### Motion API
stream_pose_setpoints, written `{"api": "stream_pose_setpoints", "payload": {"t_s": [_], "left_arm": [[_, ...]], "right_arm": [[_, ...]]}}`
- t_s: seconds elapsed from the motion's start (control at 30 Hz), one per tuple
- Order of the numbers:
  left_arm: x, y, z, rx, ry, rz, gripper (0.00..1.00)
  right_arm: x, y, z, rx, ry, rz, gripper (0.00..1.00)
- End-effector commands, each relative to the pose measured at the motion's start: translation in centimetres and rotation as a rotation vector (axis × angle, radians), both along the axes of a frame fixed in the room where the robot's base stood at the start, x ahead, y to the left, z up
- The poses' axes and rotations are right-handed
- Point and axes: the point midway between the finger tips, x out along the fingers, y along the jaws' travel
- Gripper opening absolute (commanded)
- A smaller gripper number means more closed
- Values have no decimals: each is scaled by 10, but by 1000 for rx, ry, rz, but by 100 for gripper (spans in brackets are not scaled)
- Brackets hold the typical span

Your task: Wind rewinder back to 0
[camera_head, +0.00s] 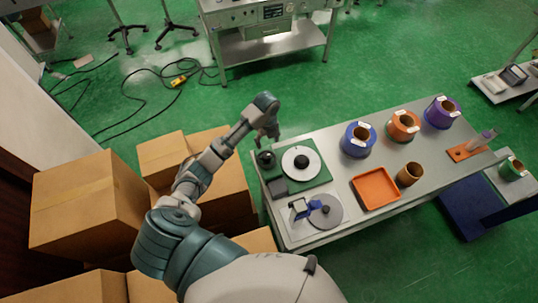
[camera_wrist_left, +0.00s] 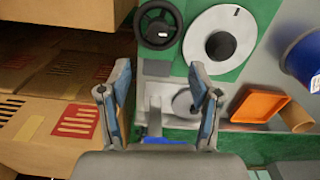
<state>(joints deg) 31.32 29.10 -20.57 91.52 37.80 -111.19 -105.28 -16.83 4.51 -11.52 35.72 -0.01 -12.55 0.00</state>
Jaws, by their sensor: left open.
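The rewinder is a green base (camera_head: 318,183) with a white disc (camera_head: 293,168) that has a black hub. A black handwheel (camera_head: 265,157) sits at its left end. In the left wrist view the handwheel (camera_wrist_left: 148,24) is a dark ring with a hub, left of the white disc (camera_wrist_left: 199,40). A small dark mark shows on the disc; I cannot read any number. My left gripper (camera_head: 268,137) is above the table's far left corner, near the handwheel. In the wrist view its fingers (camera_wrist_left: 159,85) are apart and empty. My right gripper is not in view.
The table also holds a grey disc device (camera_head: 328,212), an orange tray (camera_head: 391,192), a brown cup (camera_head: 410,174) and blue (camera_head: 350,149), orange (camera_head: 393,133) and purple (camera_head: 434,122) rolls. Cardboard boxes (camera_head: 90,195) stand left of the table. Green floor lies behind it.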

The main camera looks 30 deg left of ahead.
Motion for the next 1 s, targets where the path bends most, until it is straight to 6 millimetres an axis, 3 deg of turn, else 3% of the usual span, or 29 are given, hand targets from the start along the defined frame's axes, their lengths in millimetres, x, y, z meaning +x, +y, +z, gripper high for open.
{"api": "stream_pose_setpoints", "payload": {"t_s": [0.3, 0.5, 0.9, 0.93, 1.0], "left_arm": [[-1, 0, -74, -3, 3, 2, 64], [0, 0, -103, -2, 0, 1, 64], [0, 1, -113, 0, -1, 0, 64], [0, 1, -113, 0, -1, 0, 61], [0, 1, -113, 0, -1, 1, 44]], "right_arm": [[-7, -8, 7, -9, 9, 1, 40], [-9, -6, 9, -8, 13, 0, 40], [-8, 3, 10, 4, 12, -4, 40], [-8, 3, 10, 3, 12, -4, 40], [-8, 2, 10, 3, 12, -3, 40]]}}
